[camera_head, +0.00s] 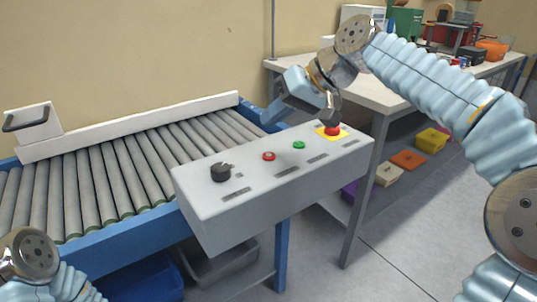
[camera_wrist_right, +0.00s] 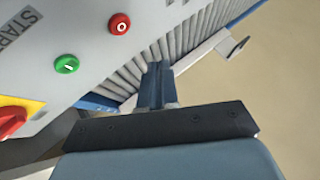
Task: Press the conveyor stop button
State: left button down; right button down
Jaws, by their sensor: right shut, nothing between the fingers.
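The grey control box (camera_head: 270,185) stands at the conveyor's near side. On its top, left to right in the head view, are a black knob (camera_head: 221,172), a small red button (camera_head: 269,156), a green button (camera_head: 299,145) and a red mushroom button (camera_head: 332,129) on a yellow plate. In the wrist view the small red button (camera_wrist_right: 118,24) bears a "0" and the green button (camera_wrist_right: 66,64) an "I". My right gripper (camera_head: 268,119) is shut and empty, at the box's far edge behind the small buttons, apart from them. Its closed fingers (camera_wrist_right: 157,85) show in the wrist view. My left gripper is out of view.
The roller conveyor (camera_head: 110,175) runs left of the box, with a white guide rail (camera_head: 130,127) behind. A white table (camera_head: 385,95) with tools stands at right, several coloured bins (camera_head: 408,159) below it. Open floor (camera_head: 410,235) lies in front.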

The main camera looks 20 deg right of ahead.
aim_at(274, 155)
jog(key=shift+f+b, duration=2)
jog(key=shift+f, duration=0.55)
jog(key=shift+f, duration=0.1)
jog(key=shift+f, duration=0.3)
jog(key=shift+f+b, duration=0.4)
jog(key=shift+b, duration=0.2)
jog(key=shift+r, duration=0.1)
dwell(0.5)
jog(key=shift+r+p, duration=0.75)
jog(key=shift+p, duration=0.05)
